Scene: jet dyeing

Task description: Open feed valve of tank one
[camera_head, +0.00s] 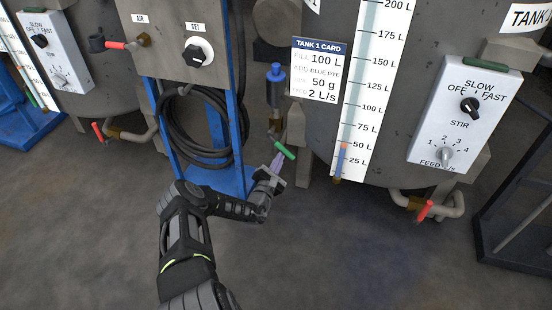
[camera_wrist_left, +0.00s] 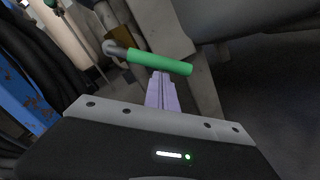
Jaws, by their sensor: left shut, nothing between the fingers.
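The green-handled feed valve lever (camera_head: 285,149) is low at the left side of tank one (camera_head: 388,104). The tank has a card reading TANK 1 CARD (camera_head: 317,70). My left gripper (camera_head: 277,163) is shut and empty, its fingertips at the green lever. In the left wrist view the shut fingers (camera_wrist_left: 161,90) point at the green handle (camera_wrist_left: 160,62), which lies across just beyond their tips. I cannot tell whether they touch. The brass valve body (camera_wrist_left: 124,37) shows behind the handle's left end. My right gripper is not in view.
A blue stand (camera_head: 217,178) with a coiled black hose (camera_head: 190,125) is left of the lever. A blue-topped fitting (camera_head: 275,82) stands above the valve. A red-handled valve (camera_head: 425,210) is at the tank's lower right. The floor in front is clear.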

